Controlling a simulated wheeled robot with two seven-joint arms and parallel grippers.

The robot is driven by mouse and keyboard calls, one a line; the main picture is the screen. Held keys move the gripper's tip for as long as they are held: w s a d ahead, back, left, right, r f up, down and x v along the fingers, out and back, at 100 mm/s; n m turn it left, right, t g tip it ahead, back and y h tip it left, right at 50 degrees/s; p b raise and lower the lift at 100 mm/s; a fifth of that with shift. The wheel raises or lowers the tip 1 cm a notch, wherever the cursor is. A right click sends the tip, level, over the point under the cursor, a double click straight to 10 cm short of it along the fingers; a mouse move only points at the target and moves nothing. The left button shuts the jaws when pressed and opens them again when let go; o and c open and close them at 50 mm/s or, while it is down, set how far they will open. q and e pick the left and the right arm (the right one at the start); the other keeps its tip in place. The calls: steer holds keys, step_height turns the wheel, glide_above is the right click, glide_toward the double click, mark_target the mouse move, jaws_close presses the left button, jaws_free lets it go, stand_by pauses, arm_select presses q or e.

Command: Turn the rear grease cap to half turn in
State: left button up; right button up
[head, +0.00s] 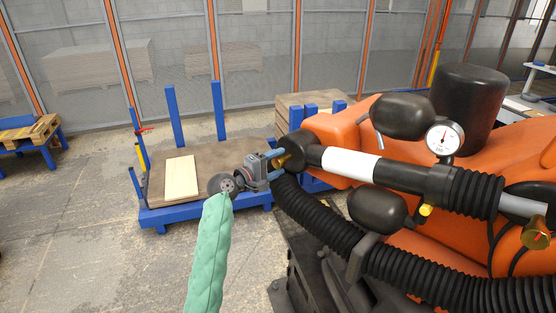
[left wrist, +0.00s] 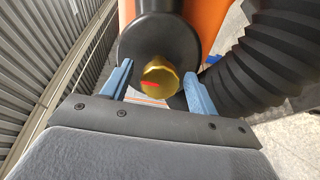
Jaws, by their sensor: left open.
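A brass grease cap (head: 284,159) sits at the far left end of the dark cylinder on the orange machine. In the left wrist view the cap (left wrist: 160,77) is faceted, with a short red mark lying nearly level left of its middle. My left gripper (head: 276,160) is open, with its blue fingers around the cap. In the left wrist view the gripper (left wrist: 157,74) has one finger on each side of the cap, with a gap visible at both sides. A second brass cap (head: 537,234) with a red mark shows at the right edge. My right gripper is not in view.
A pressure gauge (head: 445,139) and dark rounded tanks (head: 403,116) stand on the orange machine. A black ribbed hose (head: 325,221) runs below the cylinder, close to my left gripper. A blue rack (head: 206,214) with boards stands behind.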

arm_select(q)
steer(key=shift+w+d, duration=0.25)
steer(key=c, duration=1)
steer(key=shift+f, duration=0.1)
